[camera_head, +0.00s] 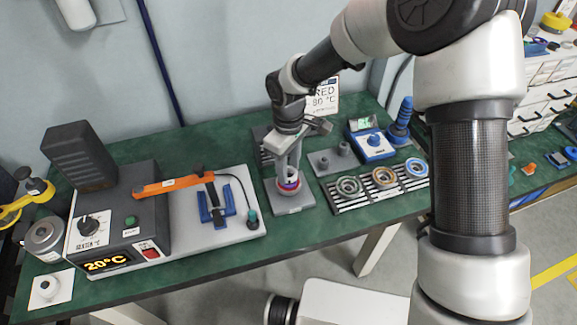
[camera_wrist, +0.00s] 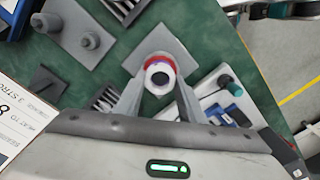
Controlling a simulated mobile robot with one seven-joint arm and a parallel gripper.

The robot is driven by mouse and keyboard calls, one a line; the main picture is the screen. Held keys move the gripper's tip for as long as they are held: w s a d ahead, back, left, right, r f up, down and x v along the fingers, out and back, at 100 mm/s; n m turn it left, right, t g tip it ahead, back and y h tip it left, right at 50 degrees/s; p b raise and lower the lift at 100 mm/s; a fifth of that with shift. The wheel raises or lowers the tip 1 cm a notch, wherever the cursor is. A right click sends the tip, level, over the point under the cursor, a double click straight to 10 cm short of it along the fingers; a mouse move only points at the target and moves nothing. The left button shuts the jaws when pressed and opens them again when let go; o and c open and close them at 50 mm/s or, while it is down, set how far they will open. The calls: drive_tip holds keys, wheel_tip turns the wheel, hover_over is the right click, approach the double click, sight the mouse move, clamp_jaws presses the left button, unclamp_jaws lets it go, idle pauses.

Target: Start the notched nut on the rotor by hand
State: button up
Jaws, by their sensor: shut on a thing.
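My gripper (camera_head: 289,179) points down over a grey square base plate (camera_head: 292,203) on the green bench. In the wrist view its two fingers (camera_wrist: 160,84) close on either side of a pale ring with a dark round centre (camera_wrist: 159,69), which looks like the notched nut. A red band (camera_wrist: 157,58) with some blue or purple shows around it, on what seems to be the rotor standing on the plate. The ring looks level and in line with the rotor. Whether its thread is engaged cannot be seen, and the fingers hide the notches.
Right of the plate, a slatted rack (camera_head: 381,187) holds several rings. Behind it are a grey block with pegs (camera_head: 335,160) and a blue-and-white device (camera_head: 370,141). To the left stand an orange-handled tool (camera_head: 168,185) and a heater unit reading 20 °C (camera_head: 112,222).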

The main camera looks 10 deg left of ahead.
drive_tip(key=shift+f+b, duration=0.4)
drive_tip(key=shift+f, duration=0.1)
idle(0.8)
drive_tip(key=shift+f+m, duration=0.1)
drive_tip(key=shift+m, duration=0.2)
drive_tip(key=shift+s+m+b, duration=0.1)
drive_tip(key=shift+m+b, duration=0.9)
drive_tip(key=shift+m, duration=0.7)
drive_tip(key=shift+d, duration=0.1)
drive_tip(key=shift+f+m+b, duration=0.1)
drive_tip(key=shift+m+b, duration=0.25)
drive_tip(key=shift+m, duration=0.25)
drive_tip(key=shift+m+b, duration=0.45)
drive_tip(key=shift+m, duration=0.95)
drive_tip(key=shift+s, duration=0.1)
